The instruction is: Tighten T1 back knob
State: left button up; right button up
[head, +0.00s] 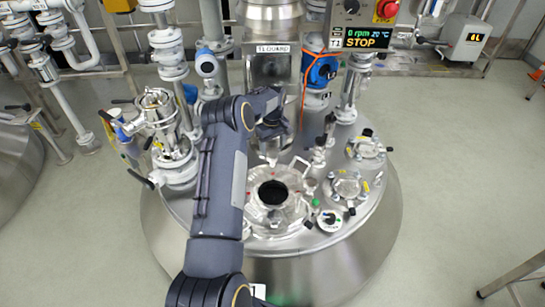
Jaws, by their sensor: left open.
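The T1 reactor (345,235) is a wide steel vessel with a domed lid. A round port (272,193) with a dark opening sits on the lid, ringed by a clear flange with small red marks. My left arm rises from the bottom and bends over the lid. My left gripper (271,158) points down just behind the port, open, with its fingertips small and partly blended with the steel behind. The back knob cannot be told apart there; the gripper and wrist cover that spot. My right gripper is not in view.
A T1 display (362,37) reads 0 rpm, 20 °C, STOP, with a red button (386,9) above. Valve pipework (170,135) stands left of the port. A blue valve (322,70) stands behind. Sight-glass flanges (350,187) and a green-marked fitting (329,219) sit right.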

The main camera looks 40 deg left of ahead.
aim_at(272, 154)
pick_arm(q)
jog(key=n, duration=1.1)
jog(key=shift+n, duration=0.5)
notch_tip(272, 154, down, 6)
jog(key=b, duration=0.4)
